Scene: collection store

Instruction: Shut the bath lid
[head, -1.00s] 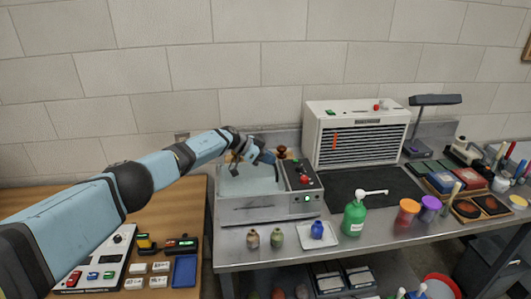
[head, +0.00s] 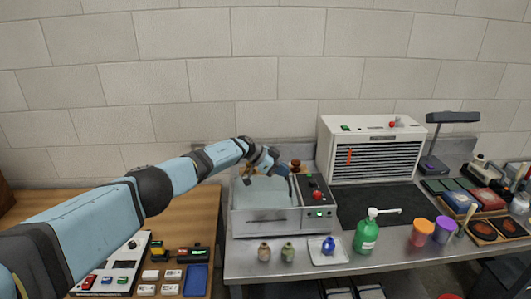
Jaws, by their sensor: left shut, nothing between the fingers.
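The bath (head: 265,222) is a grey metal box at the left end of the steel bench, with a dark control panel (head: 318,190) on its right side. A pale blue-grey surface (head: 262,192) shows within its rim; I cannot tell whether this is liquid or lid. A brown knob (head: 295,163) shows at the back right of the bath, and the lid's angle is hidden behind my arm. My left gripper (head: 288,178) is shut and empty, pointing down over the back right of the bath, close to the knob; contact is unclear. My right gripper is out of view.
A white louvred cabinet (head: 370,150) stands right of the bath. Small jars (head: 264,252), a tray with a blue bottle (head: 328,248) and a green pump bottle (head: 367,236) stand along the front. A wooden table (head: 205,215) adjoins on the left. A dark mat (head: 375,203) lies clear.

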